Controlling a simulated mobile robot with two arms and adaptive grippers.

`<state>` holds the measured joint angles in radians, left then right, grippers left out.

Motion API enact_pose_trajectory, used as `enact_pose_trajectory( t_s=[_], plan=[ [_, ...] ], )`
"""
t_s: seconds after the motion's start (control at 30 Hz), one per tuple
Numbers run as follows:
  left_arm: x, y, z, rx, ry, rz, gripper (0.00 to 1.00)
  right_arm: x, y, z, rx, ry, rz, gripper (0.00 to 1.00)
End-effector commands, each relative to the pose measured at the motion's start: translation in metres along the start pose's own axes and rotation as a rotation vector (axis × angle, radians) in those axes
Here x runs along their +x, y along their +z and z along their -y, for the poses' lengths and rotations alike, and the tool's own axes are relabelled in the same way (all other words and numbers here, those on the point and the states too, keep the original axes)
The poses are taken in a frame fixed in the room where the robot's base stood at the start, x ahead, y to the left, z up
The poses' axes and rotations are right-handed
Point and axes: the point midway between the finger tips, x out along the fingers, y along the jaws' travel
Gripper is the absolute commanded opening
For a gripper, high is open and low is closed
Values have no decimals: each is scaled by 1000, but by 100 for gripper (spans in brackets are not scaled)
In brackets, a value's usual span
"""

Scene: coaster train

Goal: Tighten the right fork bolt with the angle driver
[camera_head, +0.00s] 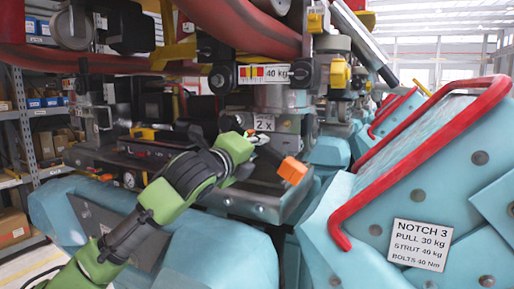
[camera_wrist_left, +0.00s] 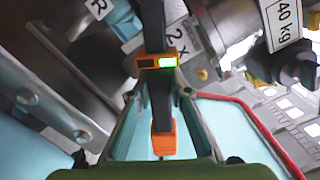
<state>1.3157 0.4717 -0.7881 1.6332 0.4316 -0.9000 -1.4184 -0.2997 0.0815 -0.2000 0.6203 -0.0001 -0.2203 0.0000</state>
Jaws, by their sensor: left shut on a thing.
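My left gripper (camera_head: 250,146) reaches in from the left in the head view and is shut on the angle driver. The driver's orange end (camera_head: 292,170) sticks out to the right of the fingers. In the left wrist view the driver is a dark bar with an orange box bearing a green light (camera_wrist_left: 157,62) and an orange block (camera_wrist_left: 163,138) between the fingers. The bar runs up out of that picture, so its far tip is hidden. Grey fork hardware stands behind, beside the "2 x" label (camera_head: 264,123). I cannot single out the right fork bolt or tell whether the driver touches it.
A light-blue seat with a red bar (camera_head: 342,235) and a "NOTCH 3" sign (camera_head: 420,245) fills the right. A "40 kg" label (camera_head: 264,74) is on the hardware above the gripper. Red padded tubes hang overhead. Shelving (camera_head: 38,125) stands at the far left.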

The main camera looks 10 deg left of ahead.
Motion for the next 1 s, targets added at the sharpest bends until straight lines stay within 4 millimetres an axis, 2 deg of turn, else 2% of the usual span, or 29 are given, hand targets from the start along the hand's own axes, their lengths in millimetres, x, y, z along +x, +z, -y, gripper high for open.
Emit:
enact_pose_trajectory(
  t_s=[0.03,1.0],
  plan=[
    [-1,3,7,3,-13,5,0,0,0,0,0,0,0,40],
    [9,3,7,3,-13,5,0,-1,0,2,2,-3,0,40]
  ],
)
